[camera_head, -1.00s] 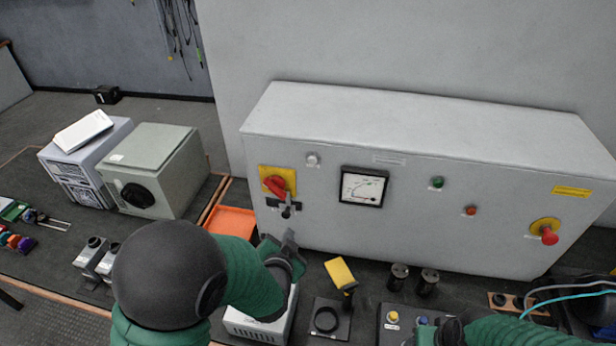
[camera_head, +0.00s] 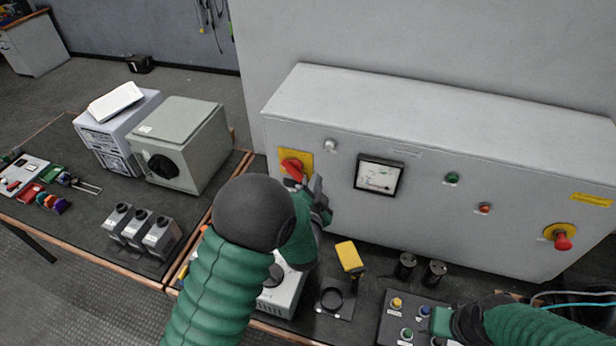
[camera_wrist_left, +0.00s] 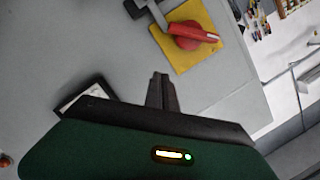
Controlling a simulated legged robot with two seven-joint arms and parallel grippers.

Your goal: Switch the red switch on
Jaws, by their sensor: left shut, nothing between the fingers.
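The red rotary switch (camera_head: 293,166) sits on a yellow plate (camera_head: 306,156) at the left of the grey cabinet's front. In the left wrist view the red switch (camera_wrist_left: 188,35) has its handle turned sideways across the yellow plate. My left gripper (camera_head: 315,184) is beside the switch's lower right, close to the cabinet front. In the left wrist view its fingers (camera_wrist_left: 161,82) are together and empty, with a visible gap in the picture to the switch. My right gripper (camera_head: 438,322) is low at the right over a button box; its fingers are not clear.
A panel meter (camera_head: 379,176) is right of the switch. A red emergency knob (camera_head: 562,241) is at the cabinet's far right. A yellow-topped device (camera_head: 349,256) and black cylinders (camera_head: 405,265) stand on the bench below. A grey-green box (camera_head: 183,145) stands at the left.

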